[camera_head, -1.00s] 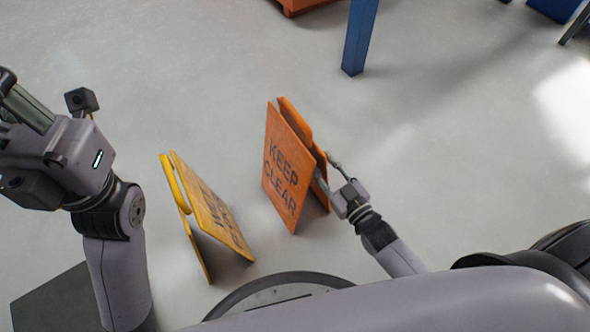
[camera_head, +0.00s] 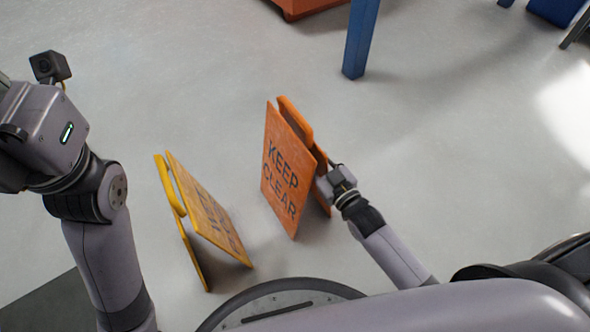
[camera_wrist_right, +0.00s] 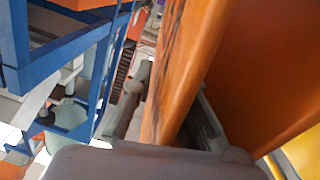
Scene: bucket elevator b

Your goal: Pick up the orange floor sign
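The orange floor sign (camera_head: 287,170), marked "KEEP CLEAR", stands upright on the floor as a folded A-frame in the head view. My right gripper (camera_head: 322,181) is at its right side, partly hidden behind the sign's edge. In the right wrist view, the fingers of my right gripper (camera_wrist_right: 168,112) lie on either side of one orange panel (camera_wrist_right: 180,65). The fingers look apart, with a narrow gap on the left side of the panel. My left wrist shows at the left edge of the head view; its fingers are out of frame.
A yellow floor sign (camera_head: 208,220) stands just left of the orange one. A blue post (camera_head: 360,40) and an orange object (camera_head: 305,7) are at the back. Open grey floor surrounds the signs.

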